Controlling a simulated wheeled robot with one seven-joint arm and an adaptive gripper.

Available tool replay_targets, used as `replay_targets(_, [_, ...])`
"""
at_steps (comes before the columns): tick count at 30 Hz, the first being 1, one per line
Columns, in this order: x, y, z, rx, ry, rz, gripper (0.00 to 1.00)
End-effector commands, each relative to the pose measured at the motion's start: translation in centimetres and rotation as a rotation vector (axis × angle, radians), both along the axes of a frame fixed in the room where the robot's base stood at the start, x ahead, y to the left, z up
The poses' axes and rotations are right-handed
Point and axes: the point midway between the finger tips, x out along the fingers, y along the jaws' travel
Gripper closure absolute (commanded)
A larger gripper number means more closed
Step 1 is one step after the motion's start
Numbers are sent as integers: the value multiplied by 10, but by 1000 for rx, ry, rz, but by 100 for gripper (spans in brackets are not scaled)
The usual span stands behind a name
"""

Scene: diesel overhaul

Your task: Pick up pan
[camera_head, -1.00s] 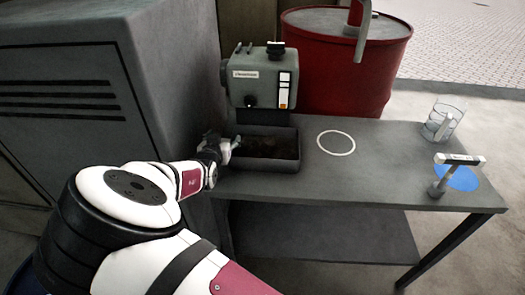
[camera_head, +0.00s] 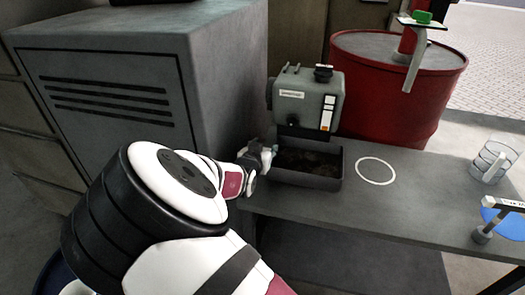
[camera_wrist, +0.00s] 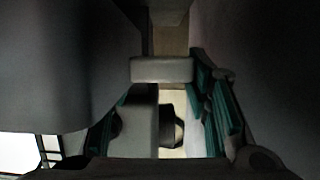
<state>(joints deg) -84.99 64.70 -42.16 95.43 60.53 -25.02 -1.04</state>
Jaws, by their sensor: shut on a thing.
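The pan (camera_head: 308,181) is a dark grey rectangular tray with dark brown contents. It sits level on the grey table, below the front of a grey machine (camera_head: 309,104). My gripper (camera_head: 268,153) is at the pan's left end and shut on it. The exact contact is small and partly hidden in the head view. In the wrist view, the teal-padded fingers (camera_wrist: 160,113) stand either side of a pale block-like part, and the picture is dark there.
A red drum (camera_head: 390,95) is behind the table (camera_head: 410,195). A white ring (camera_head: 376,171) marks clear tabletop right of the pan. A glass container (camera_head: 492,160) and a hammer-like tool (camera_head: 492,222) are farther right.

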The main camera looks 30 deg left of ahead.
Motion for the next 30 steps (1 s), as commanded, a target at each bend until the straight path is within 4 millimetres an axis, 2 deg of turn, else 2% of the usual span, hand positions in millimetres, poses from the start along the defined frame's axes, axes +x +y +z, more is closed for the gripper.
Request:
replay_targets(9, [-52, -62, 8, -1, 2, 1, 100])
replay_targets(15, [-77, -92, 11, 0, 1, 3, 100])
replay_targets(21, [-88, -107, 13, 0, 0, 2, 100])
replay_targets(30, [-91, -110, 13, 0, -1, 3, 100])
